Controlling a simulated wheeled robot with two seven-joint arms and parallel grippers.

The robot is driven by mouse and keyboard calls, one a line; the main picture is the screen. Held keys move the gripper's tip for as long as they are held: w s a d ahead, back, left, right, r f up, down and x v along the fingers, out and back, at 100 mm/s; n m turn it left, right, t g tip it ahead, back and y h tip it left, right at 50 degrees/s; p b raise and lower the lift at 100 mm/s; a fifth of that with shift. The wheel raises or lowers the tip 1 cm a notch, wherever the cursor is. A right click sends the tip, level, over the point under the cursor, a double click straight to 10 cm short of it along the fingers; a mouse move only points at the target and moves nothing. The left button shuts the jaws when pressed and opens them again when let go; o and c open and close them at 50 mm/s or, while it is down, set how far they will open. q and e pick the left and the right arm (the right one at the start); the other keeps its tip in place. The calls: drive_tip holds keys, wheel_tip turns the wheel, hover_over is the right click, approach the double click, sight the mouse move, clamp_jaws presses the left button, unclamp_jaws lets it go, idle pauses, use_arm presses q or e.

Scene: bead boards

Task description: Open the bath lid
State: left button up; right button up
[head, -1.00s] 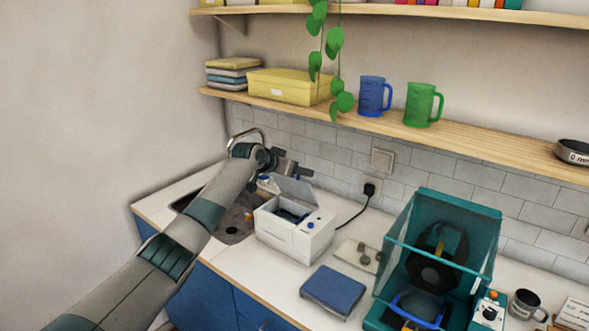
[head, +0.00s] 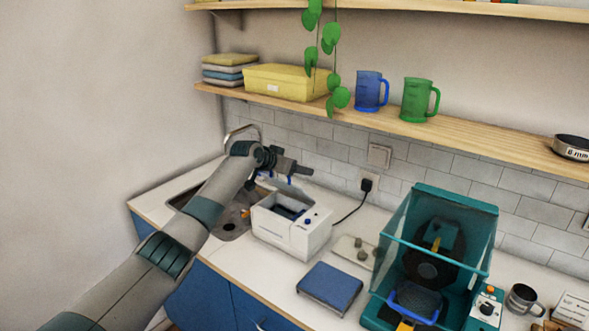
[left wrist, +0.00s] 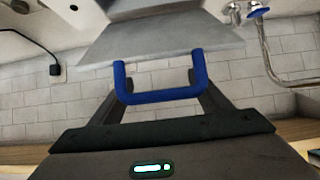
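The white bath (head: 285,238) stands on the counter by the sink, its top open onto a dark basin. Its grey lid (head: 283,187) is tipped up at the back, partly hidden by my left arm. In the left wrist view the grey lid (left wrist: 165,45) fills the upper middle, with its blue U-shaped handle (left wrist: 160,97) close to my gripper. My left gripper (head: 297,167) is above the raised lid. In the left wrist view its fingers (left wrist: 160,105) stand apart, near the handle's two sides; contact is unclear. My right gripper is not in view.
The sink (head: 232,222) and its tap lie left of the bath. A blue pad (head: 330,287) and a teal clear-walled machine (head: 440,225) stand to the right. A shelf (head: 450,135) with jugs runs above. A black cord runs from the bath to a wall socket.

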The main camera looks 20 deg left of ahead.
use_arm(q)
drive_tip(key=shift+a, duration=0.15)
drive_tip(key=shift+s+a+r, duration=0.15)
drive_tip(key=shift+s+r, duration=0.1)
drive_tip(key=shift+s, duration=0.05)
drive_tip(key=shift+s+a+r+b, duration=0.2)
drive_tip(key=shift+s+r+b, duration=0.15)
drive_tip(key=shift+s, duration=0.25)
drive_tip(key=b+v, duration=0.4)
drive_tip(key=v, duration=1.1)
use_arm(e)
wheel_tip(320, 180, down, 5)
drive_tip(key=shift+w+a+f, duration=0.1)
use_arm(q)
drive_tip(key=shift+s+d, duration=0.1)
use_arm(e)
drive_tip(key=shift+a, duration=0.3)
